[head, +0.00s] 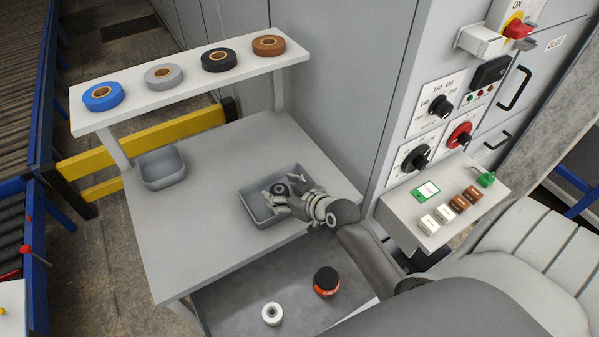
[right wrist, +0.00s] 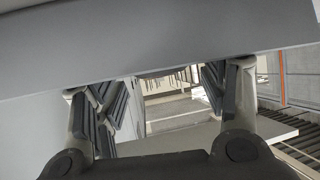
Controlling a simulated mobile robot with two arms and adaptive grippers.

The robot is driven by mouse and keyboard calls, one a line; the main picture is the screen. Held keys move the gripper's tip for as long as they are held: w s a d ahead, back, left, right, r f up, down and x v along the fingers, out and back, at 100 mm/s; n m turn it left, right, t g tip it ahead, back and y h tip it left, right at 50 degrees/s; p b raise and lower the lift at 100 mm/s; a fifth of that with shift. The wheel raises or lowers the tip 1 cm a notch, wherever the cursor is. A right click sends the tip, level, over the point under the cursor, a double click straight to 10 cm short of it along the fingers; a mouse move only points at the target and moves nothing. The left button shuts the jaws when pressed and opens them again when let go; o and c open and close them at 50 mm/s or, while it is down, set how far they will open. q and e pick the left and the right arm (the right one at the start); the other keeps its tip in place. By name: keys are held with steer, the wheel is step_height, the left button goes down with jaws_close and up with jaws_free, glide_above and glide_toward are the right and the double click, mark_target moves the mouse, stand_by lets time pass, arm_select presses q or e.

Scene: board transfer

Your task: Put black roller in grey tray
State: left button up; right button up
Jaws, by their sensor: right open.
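My right gripper (head: 278,195) reaches from the right into the right-hand grey tray (head: 251,207) on the table. Its fingers are spread. A second grey tray (head: 162,184) stands empty at the table's left. A black roll (head: 219,61) lies on the raised shelf. My left gripper is not in view.
The raised shelf also holds blue (head: 103,97), grey (head: 164,76) and brown (head: 268,46) rolls. A lower shelf holds a white roll (head: 272,314) and a black-and-orange one (head: 326,281). A control cabinet (head: 440,105) stands right. The table between the trays is clear.

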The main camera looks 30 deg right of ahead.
steer(key=b+v, duration=0.1)
steer(key=v, duration=0.9)
steer(key=shift+s+f, duration=0.1)
steer(key=shift+s, duration=0.1)
